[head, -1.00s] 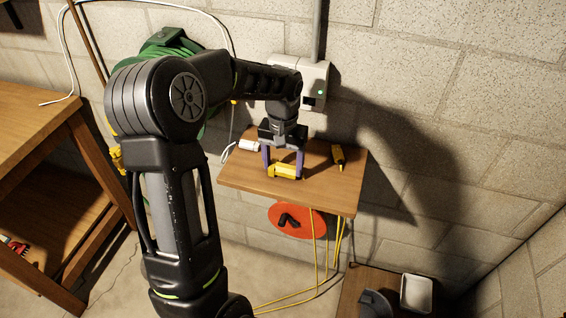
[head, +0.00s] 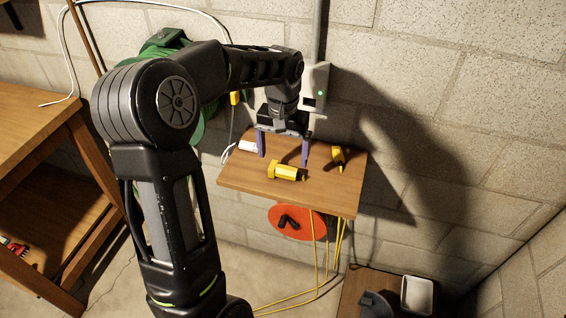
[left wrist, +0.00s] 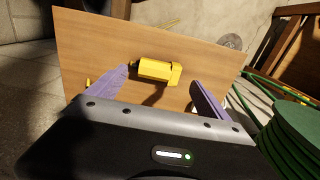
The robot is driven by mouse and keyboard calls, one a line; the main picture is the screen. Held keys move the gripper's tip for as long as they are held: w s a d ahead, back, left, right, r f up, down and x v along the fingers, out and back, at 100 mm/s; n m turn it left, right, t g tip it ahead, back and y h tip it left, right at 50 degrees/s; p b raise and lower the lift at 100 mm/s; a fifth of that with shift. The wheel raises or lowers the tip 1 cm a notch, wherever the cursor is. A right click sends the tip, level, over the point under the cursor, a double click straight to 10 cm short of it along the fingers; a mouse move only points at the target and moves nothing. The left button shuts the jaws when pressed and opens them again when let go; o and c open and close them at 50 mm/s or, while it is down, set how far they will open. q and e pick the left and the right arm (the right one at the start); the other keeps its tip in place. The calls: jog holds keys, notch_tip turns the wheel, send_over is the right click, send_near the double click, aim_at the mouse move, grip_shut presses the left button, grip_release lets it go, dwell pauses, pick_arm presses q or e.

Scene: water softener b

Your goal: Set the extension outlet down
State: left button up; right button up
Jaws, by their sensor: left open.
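The yellow extension outlet (head: 284,171) lies on the small wooden wall shelf (head: 250,181). In the left wrist view the outlet (left wrist: 158,70) rests on the board, in the space ahead of the two purple fingers. My left gripper (head: 283,161) is open, with its fingers spread wide just above and behind the outlet. It holds nothing. In the left wrist view its fingers (left wrist: 160,86) are apart from each other. My right gripper is not in view.
A second yellow piece (head: 338,157) lies at the shelf's right and a white plug (head: 248,146) at its left rear. A grey wall box (head: 315,88) is close behind my gripper. A green hose reel (head: 185,50) and wooden bench (head: 50,110) stand left.

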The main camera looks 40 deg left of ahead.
aim_at(283, 169)
pick_arm(q)
notch_tip(283, 169, up, 8)
jog(key=shift+f, duration=0.15)
jog(key=shift+f, duration=0.1)
dwell(0.5)
